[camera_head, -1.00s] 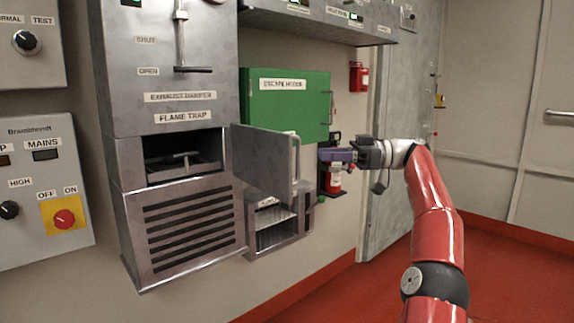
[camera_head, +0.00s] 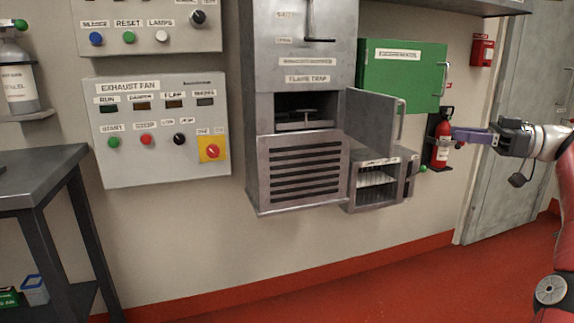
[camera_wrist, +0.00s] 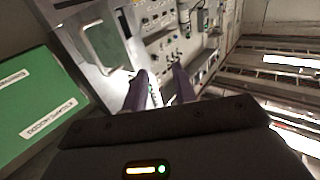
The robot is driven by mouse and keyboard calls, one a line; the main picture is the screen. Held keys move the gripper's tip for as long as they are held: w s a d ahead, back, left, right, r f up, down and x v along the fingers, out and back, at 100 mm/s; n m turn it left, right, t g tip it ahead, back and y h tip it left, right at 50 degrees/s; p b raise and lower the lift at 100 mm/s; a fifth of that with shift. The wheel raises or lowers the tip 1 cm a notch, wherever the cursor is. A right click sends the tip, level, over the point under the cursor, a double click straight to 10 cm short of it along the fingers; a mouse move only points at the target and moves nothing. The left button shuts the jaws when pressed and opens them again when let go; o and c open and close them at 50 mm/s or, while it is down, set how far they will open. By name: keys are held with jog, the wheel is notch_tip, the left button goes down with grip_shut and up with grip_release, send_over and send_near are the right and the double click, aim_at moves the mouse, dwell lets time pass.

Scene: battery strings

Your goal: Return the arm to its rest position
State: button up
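My gripper (camera_head: 472,135) is at the right in the head view, raised in front of the wall near a red fire extinguisher. My red arm comes in from the right edge. In the wrist view the two purple fingers of my gripper (camera_wrist: 157,88) stand apart with a gap between them and nothing held there. The fingertips touch nothing that I can make out.
An open grey door (camera_head: 372,122) stands out left of my gripper, above a small open compartment (camera_head: 378,197). A green cabinet (camera_head: 400,78) hangs behind. The fire extinguisher (camera_head: 440,142) is on the wall. A dark table (camera_head: 45,180) stands left. The red floor is clear.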

jog(key=w+a+f+m+g+h, duration=0.1)
jog(key=a+m+h, duration=0.1)
jog(key=a, duration=0.6)
jog(key=w+a+f+m+g+h, duration=0.1)
jog(key=a+f+h, duration=0.1)
jog(key=a, duration=0.6)
jog(key=s+a+f+m+h, duration=0.5)
jog(key=s+a+f+h, duration=0.15)
jog(key=a, duration=0.55)
jog(key=s+d+f+m+h, duration=0.3)
jog(key=s+f, duration=0.6)
jog(key=s, duration=0.4)
jog(key=s+d+f+m+t+h, duration=0.1)
jog(key=s+d+f+m+h, duration=0.1)
jog(key=s+f, duration=0.7)
jog(key=s+d+h, duration=0.1)
jog(key=s, duration=0.3)
jog(key=shift+s+f+m, duration=0.15)
jog(key=shift+f+m, duration=0.1)
jog(key=shift+m, duration=0.15)
